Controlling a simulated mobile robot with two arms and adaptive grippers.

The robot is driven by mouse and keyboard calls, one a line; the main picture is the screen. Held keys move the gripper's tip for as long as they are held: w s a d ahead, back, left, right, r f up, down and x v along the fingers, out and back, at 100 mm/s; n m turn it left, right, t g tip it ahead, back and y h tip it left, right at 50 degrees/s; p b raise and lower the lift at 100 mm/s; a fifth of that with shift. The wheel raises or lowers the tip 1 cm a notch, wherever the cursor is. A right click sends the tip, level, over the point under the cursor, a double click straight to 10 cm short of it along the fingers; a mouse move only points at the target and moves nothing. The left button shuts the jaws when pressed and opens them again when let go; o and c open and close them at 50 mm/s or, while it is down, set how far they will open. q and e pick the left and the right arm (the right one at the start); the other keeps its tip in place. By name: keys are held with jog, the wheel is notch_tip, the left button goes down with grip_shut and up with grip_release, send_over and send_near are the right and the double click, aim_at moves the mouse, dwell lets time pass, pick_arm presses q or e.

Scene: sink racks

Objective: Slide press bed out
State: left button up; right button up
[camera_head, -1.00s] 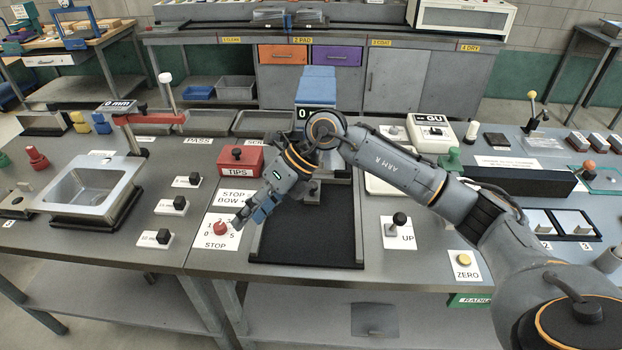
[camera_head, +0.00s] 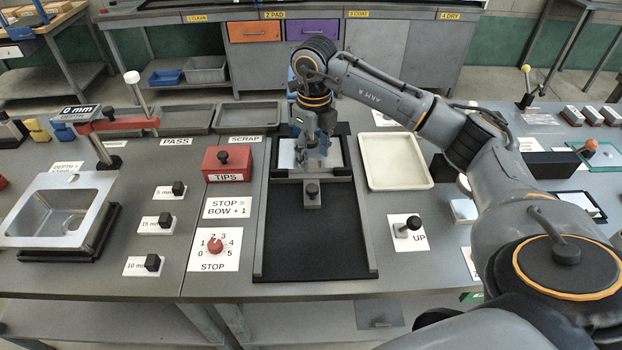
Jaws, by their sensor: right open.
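The press bed (camera_head: 336,174) is at the back end of a long black track (camera_head: 312,240) with grey side rails. My right gripper (camera_head: 312,158) points down over the bed, just behind the knob. Its fingers are open, and I cannot tell whether they touch the bed. My arm and gripper hide the press behind them. My left gripper is not in view.
The front of the track is clear. The red STOP dial (camera_head: 215,246) and the red TIPS box (camera_head: 222,163) are to its left. A cream tray (camera_head: 396,161) and the UP lever (camera_head: 408,227) are to its right.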

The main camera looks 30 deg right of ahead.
send_over(312, 187)
jog(key=f, duration=0.2)
jog(key=f+p, duration=0.1)
jog(key=f, duration=0.1)
jog(key=shift+s+f, duration=0.1)
jog(key=shift+s, duration=0.15)
notch_tip(312, 187, down, 6)
jog(key=shift+w+r+p, duration=0.15)
jog(key=shift+r+p, duration=0.1)
jog(key=shift+p, duration=0.3)
jog(key=shift+f, duration=0.55)
jog(key=c, duration=1)
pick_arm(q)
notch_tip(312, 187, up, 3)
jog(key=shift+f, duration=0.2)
pick_arm(e)
grip_shut()
